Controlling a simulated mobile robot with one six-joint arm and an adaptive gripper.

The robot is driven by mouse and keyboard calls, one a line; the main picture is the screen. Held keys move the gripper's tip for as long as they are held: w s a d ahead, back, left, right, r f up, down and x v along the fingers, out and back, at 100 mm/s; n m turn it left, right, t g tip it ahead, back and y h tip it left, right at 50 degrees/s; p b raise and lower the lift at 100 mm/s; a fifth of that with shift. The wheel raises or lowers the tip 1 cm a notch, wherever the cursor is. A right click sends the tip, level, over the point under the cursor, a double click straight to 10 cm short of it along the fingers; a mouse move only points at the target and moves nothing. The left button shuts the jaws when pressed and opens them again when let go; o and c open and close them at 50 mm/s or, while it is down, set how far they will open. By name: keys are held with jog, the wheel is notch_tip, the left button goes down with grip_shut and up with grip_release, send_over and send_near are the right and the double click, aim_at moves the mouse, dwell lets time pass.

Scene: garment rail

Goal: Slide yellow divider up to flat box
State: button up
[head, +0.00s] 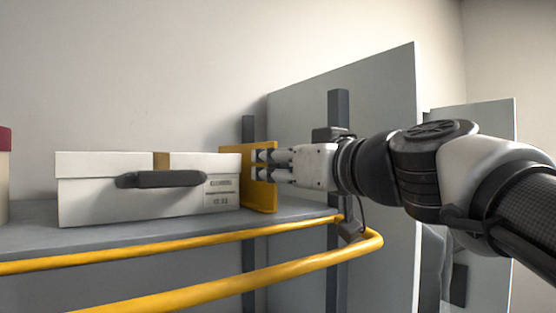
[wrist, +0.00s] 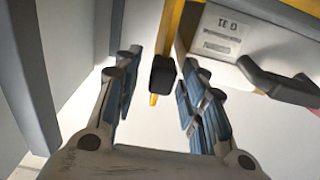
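The yellow divider (head: 264,203) stands upright on the grey shelf, at the right end of the white flat box (head: 90,196). In the head view no gap shows between them, but I cannot tell whether they touch. My gripper (head: 258,165) reaches in from the right, its fingertips at the divider. In the wrist view my gripper (wrist: 158,72) has its fingers spread apart, with a black block between them in the picture. The divider's yellow edge (wrist: 172,28) shows beyond the fingertips, and the box's label side (wrist: 222,38) lies to the right. Contact between fingers and divider is unclear.
Yellow rails (head: 170,249) run along the shelf front, below my gripper. A tall grey panel (head: 385,90) and dark posts (head: 338,108) stand on the right. A red and cream object (head: 4,175) is cut off at the left edge.

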jog(key=shift+s+d, duration=0.15)
jog(key=shift+s, duration=0.05)
jog(key=shift+c, duration=0.3)
grip_shut()
dwell(0.3)
